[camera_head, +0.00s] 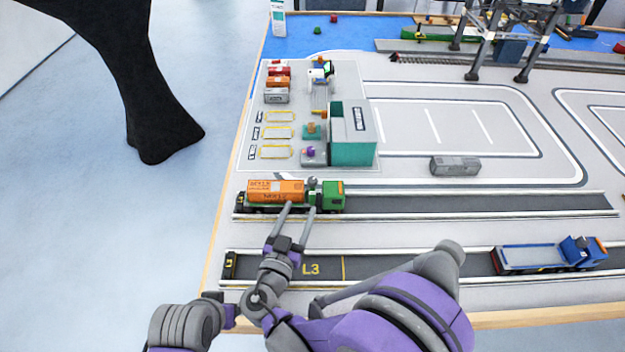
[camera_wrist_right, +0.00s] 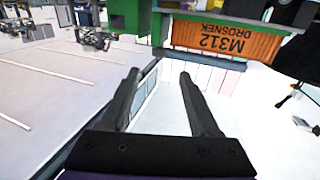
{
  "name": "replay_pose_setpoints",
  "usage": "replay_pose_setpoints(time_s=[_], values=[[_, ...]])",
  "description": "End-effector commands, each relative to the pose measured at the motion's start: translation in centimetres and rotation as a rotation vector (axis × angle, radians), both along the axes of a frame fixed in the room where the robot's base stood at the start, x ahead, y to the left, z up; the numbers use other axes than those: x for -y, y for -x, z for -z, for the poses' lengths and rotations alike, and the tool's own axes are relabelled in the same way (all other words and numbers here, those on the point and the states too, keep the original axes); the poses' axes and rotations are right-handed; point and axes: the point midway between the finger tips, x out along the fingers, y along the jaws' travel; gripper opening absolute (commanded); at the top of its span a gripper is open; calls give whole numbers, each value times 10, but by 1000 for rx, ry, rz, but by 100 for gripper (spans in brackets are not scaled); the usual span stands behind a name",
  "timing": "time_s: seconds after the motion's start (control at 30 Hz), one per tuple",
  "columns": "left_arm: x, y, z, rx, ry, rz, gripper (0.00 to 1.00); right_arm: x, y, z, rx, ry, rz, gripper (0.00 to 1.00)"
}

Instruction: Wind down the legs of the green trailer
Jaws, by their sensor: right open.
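The green trailer (camera_head: 262,208) stands in the upper road lane behind a green truck cab (camera_head: 333,196). It carries an orange container (camera_head: 275,191). A small grey part (camera_head: 312,184) shows between container and cab. The trailer's legs cannot be made out. My left gripper is out of view.
A blue truck (camera_head: 545,256) with a flat trailer stands in the lower lane at right. A grey container (camera_head: 455,166) lies on the mat. A teal-and-grey building (camera_head: 353,135) stands behind the trailer. The lower lane's middle is clear.

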Motion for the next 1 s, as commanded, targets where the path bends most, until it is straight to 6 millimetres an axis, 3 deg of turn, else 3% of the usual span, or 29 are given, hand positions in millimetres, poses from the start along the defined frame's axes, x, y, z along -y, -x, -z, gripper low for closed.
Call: replay_pose_setpoints(time_s=[0.5,0.7,1.0], values=[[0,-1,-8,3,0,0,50,29,-90,-1,-3,2,5,62],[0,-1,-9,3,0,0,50,33,-105,0,-4,2,4,62],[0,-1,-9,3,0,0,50,34,-107,0,-4,2,3,62]])
